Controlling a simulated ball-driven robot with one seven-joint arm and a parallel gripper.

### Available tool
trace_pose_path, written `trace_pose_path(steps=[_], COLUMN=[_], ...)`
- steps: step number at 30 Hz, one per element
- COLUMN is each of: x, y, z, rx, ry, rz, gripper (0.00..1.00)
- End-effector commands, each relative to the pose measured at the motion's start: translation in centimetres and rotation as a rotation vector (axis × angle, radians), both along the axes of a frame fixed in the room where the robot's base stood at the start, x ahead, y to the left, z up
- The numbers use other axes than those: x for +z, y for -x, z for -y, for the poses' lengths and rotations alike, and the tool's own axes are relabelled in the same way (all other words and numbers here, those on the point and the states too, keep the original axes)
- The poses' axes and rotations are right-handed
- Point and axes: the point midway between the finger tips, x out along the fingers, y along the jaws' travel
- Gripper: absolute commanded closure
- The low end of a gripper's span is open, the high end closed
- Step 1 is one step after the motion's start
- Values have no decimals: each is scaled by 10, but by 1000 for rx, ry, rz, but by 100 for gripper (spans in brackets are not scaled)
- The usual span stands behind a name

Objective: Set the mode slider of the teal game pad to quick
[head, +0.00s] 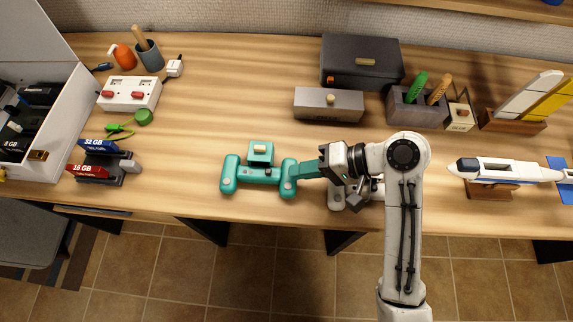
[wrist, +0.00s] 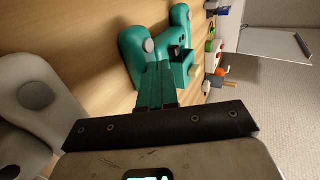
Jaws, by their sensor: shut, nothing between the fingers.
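The teal game pad (head: 229,177) lies near the front edge of the table, with two rounded grips, each with a grey round button, joined by a dark-slotted bar. A teal block with a tan knob (head: 261,150) stands at its back. The pad also shows in the wrist view (wrist: 133,42), with the tan knob (wrist: 194,71) at its right. My gripper (head: 296,171) has teal fingers, shut and empty, pointing left at the pad's right grip. In the wrist view the fingertips (wrist: 158,68) overlap the near grip; I cannot tell whether they touch. I cannot read any slider marking.
A pale grey pad (head: 337,197) lies partly hidden under my wrist and shows in the wrist view (wrist: 35,97). Behind are a grey box (head: 312,106) and a dark case (head: 348,75). A model aircraft (head: 510,170) stands right.

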Motion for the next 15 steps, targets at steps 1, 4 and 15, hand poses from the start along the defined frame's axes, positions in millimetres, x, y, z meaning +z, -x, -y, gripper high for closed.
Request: trace_pose_path(steps=[1,4,15], x=[3,3,2], y=[0,-1,-2], z=[-9,-21,-34], rx=[5,4,-1], ry=[0,0,0], rz=[2,2,3], gripper=[100,100,100])
